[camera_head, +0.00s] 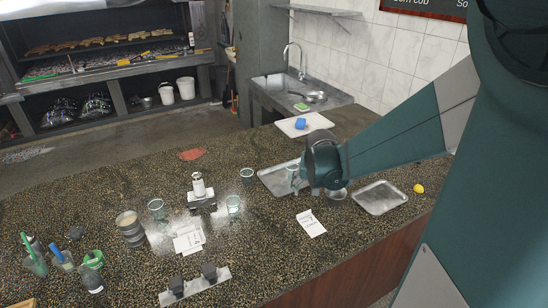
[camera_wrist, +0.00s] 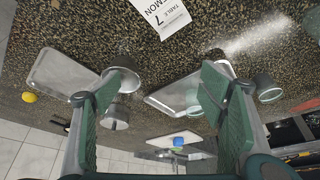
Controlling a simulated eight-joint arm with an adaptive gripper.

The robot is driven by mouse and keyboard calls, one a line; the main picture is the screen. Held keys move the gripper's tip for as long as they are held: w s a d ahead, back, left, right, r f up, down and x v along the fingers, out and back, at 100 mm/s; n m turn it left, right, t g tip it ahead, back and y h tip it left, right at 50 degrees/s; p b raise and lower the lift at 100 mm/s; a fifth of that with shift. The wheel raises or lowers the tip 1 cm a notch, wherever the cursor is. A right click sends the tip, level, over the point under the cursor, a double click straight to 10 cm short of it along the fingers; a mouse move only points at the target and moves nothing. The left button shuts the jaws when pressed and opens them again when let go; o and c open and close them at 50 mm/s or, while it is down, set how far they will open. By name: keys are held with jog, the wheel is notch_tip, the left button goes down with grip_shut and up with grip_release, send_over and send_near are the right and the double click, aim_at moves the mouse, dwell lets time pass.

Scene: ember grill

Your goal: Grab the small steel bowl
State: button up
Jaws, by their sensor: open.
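A small steel bowl (camera_head: 336,195) shows partly below my gripper on the counter, between two metal trays. In the wrist view a shiny round steel bowl (camera_wrist: 124,76) is beside the left finger, near the left tray's edge. A second small steel vessel (camera_wrist: 115,118) stands close to it, partly behind that finger; I cannot tell which of the two is the smaller bowl. My gripper (camera_head: 312,188) is over the counter between the trays. Its fingers are spread wide in the wrist view (camera_wrist: 155,88), with nothing held between them.
One tray (camera_head: 380,198) lies to the right and another tray (camera_head: 272,182) to the left, partly hidden. A lemon (camera_head: 419,188), a white board (camera_head: 290,129) with a blue sponge (camera_head: 300,123), a dark-rimmed cup (camera_head: 247,175) and a paper ticket (camera_head: 311,223) are nearby.

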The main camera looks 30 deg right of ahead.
jog(key=m+g+p, duration=0.1)
jog(key=m+p, duration=0.1)
jog(key=p, duration=0.2)
send_near(335, 194)
jog(key=a, duration=0.1)
jog(key=s+a+r, duration=0.1)
jog(key=shift+s+a+r+h, duration=0.15)
jog(key=shift+a+h, duration=0.15)
jog(key=shift+a, duration=0.1)
jog(key=shift+s+d+f, duration=0.1)
jog(key=shift+d+f, duration=0.2)
jog(key=shift+d, duration=0.2)
jog(key=shift+f, duration=0.15)
jog(key=shift+x, duration=1.15)
jog(key=shift+p+x, duration=0.3)
jog(key=shift+x, duration=2.3)
jog(key=shift+s, duration=0.1)
jog(key=shift+c, duration=0.5)
jog(key=c, duration=0.9)
